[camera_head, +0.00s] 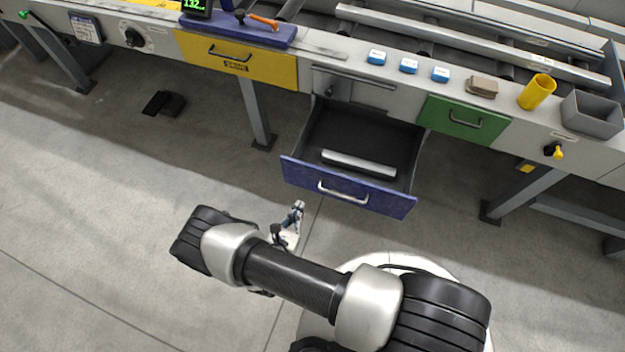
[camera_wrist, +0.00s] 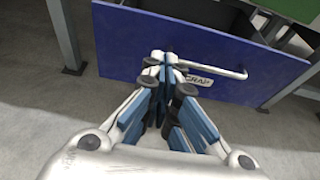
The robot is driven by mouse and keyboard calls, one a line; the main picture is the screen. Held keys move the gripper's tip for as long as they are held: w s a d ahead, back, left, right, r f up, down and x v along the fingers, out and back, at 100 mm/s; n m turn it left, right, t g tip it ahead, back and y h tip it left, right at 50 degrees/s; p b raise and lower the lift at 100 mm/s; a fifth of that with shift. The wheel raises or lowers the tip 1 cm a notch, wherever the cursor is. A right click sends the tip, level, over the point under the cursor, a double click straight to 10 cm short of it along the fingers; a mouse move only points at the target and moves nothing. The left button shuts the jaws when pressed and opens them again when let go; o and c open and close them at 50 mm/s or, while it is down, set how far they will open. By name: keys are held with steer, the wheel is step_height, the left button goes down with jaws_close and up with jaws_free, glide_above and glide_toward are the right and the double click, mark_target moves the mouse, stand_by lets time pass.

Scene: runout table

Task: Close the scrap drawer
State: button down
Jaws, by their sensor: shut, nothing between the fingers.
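The scrap drawer has a blue front (camera_head: 378,199) with a silver handle (camera_head: 343,191) and is pulled far out from under the table in the head view. A light metal bar (camera_head: 358,164) lies inside it. My gripper (camera_head: 298,206) is in front of the drawer, near the left part of its front. I cannot tell whether the tips touch the front.
A yellow drawer (camera_head: 270,75) and a green drawer (camera_head: 455,122) are closed on either side. Blue blocks (camera_head: 408,66), a yellow cup (camera_head: 538,91) and a grey bin (camera_head: 590,115) stand on the table. Table legs (camera_head: 258,115) flank the open drawer. The floor in front is clear.

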steer(key=b, duration=0.4)
glide_toward(316, 172)
steer(key=x, duration=0.2)
steer(key=f+x, duration=0.1)
steer(key=x, duration=0.2)
steer(key=shift+s, duration=0.15)
steer(key=shift+w+d+r, duration=0.15)
steer(key=shift+w, duration=0.5)
steer(key=shift+d, duration=0.1)
